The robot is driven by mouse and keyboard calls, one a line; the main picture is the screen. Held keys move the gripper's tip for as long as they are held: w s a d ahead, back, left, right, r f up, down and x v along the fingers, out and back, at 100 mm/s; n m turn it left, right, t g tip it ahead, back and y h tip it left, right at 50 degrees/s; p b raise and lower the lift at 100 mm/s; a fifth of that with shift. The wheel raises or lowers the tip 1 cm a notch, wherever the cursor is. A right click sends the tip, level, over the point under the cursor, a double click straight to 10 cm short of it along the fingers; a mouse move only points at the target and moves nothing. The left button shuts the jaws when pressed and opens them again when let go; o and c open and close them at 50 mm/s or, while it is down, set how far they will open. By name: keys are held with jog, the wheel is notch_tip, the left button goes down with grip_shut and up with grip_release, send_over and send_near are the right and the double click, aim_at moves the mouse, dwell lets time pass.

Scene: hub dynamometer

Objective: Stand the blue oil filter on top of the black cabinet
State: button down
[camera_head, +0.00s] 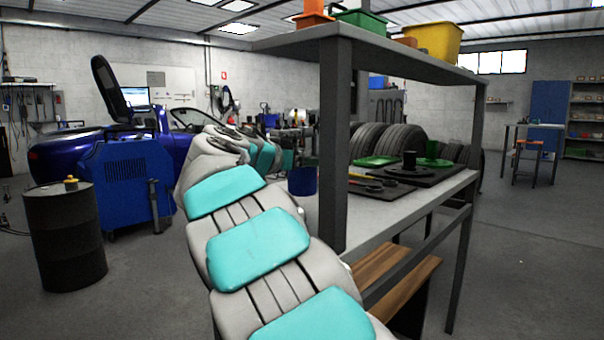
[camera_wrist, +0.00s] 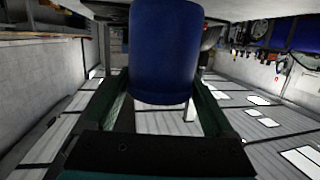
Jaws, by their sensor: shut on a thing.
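The blue oil filter (camera_wrist: 165,50) is a dark blue cylinder between the two green fingers of my gripper (camera_wrist: 163,88) in the wrist view. My gripper is shut on it. In the head view the filter (camera_head: 302,181) shows beside the grey workbench's near post, partly covered by my arm. My gripper is mostly hidden behind my arm there. A low dark cabinet (camera_head: 408,314) with a wooden top (camera_head: 393,272) stands under the workbench; it may be the black cabinet. Its top looks bare where visible, and my arm hides part of it.
The grey workbench (camera_head: 440,192) carries black plates, green parts and tools. Its upper shelf (camera_head: 385,48) holds coloured bins and overhangs the worktop. A black drum (camera_head: 67,240) and a blue machine (camera_head: 127,182) stand at left. The floor at right is open.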

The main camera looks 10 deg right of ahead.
aim_at(302, 174)
jog(key=shift+w+d+f, duration=0.15)
jog(key=shift+w+f, duration=0.8)
jog(key=shift+w+d+f, duration=0.1)
jog(key=shift+w+f, duration=0.8)
jog(key=shift+f, duration=0.15)
grip_release()
